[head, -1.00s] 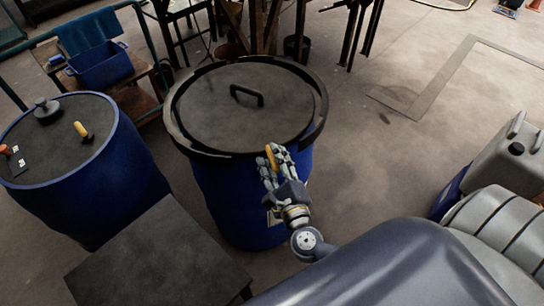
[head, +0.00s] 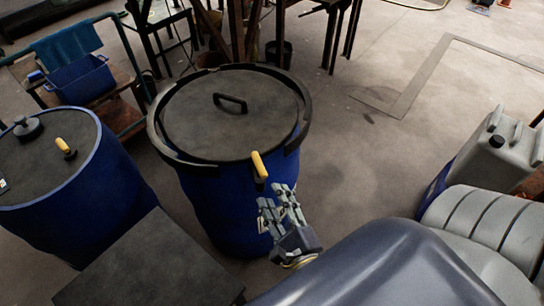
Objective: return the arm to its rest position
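My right gripper (head: 274,196) is in the lower middle of the head view, in front of the near side of a blue vat (head: 212,208) with a dark round lid (head: 228,122). Its fingers point up and stand apart with nothing between them. A yellow-handled lever (head: 259,166) sits at the near edge of the lid's black rim ring, just above the fingertips and apart from them. The lid has a black handle (head: 230,103). My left gripper is not in view.
A second blue drum (head: 88,208) stands left, with a yellow-handled tool (head: 65,147) on top. A dark flat-topped stand (head: 150,270) is at the front left. Grey canisters (head: 490,150) are at the right. Open floor (head: 370,170) lies between vat and canisters.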

